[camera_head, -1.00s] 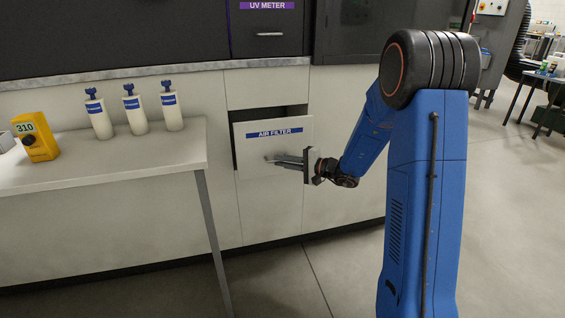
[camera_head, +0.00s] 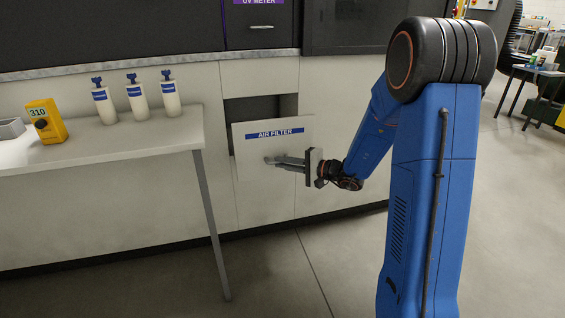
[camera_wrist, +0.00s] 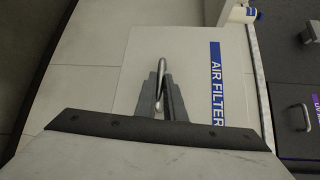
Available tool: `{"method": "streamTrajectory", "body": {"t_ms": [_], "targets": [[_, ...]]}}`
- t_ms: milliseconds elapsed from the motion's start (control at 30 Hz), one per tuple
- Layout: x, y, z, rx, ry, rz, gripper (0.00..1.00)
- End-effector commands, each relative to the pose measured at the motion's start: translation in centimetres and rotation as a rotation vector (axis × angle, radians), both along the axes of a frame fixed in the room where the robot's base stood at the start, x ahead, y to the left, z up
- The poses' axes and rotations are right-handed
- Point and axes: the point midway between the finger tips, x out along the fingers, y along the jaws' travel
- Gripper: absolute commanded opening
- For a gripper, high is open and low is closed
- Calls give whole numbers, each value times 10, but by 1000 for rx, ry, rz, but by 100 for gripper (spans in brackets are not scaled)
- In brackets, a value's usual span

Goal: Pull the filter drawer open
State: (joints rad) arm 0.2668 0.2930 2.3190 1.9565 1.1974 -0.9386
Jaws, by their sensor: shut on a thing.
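The filter drawer (camera_head: 290,142) has a pale front with a blue "AIR FILTER" label and stands out from the cabinet, with a dark gap above and behind it. In the wrist view its front (camera_wrist: 190,60) faces the camera, turned sideways, with a metal bar handle (camera_wrist: 161,50). My gripper (camera_head: 275,161) reaches in from the right and is shut on the handle. In the wrist view both fingers (camera_wrist: 162,95) lie on either side of the handle. The inside of the drawer is hidden behind its front.
A white table (camera_head: 95,150) stands left of the drawer, its leg (camera_head: 210,225) near the drawer's left side. It bears several white bottles with blue caps (camera_head: 135,98) and a yellow device marked 310 (camera_head: 47,121). The floor (camera_head: 280,275) before the drawer is clear.

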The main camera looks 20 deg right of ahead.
Motion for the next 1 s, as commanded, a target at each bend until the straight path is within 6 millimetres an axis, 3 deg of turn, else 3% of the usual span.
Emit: {"method": "streamTrajectory", "body": {"t_ms": [233,267,300,333,700,1000], "targets": [[0,-1,-1,0,1,-1,0],[0,-1,-1,0,1,-1,16],[0,-1,-1,0,1,-1,26],[0,-1,-1,0,1,-1,28],[-2,-3,0,0,0,-1,28],[-30,-33,6,-1,-1,-4,28]]}}
